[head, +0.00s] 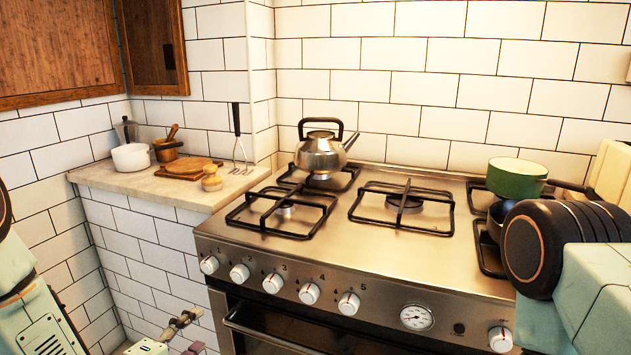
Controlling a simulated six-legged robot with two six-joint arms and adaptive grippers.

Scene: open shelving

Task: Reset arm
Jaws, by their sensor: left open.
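My left gripper (188,333) is low in the head view, in front of the tiled side below the stone counter and left of the oven. Its fingers are apart, with nothing seen between them. The pale green links of my left arm stand at the left edge. My right arm shows as a pale green link with a dark round joint at the right, in front of the stove's right end. My right gripper is not in view.
A steel stove (330,245) fills the middle, with a kettle (321,156) at its back left. A green pan (516,178) is at the right, partly behind my right arm. The stone counter (140,186) holds a white pot (131,158) and a wooden board (187,169).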

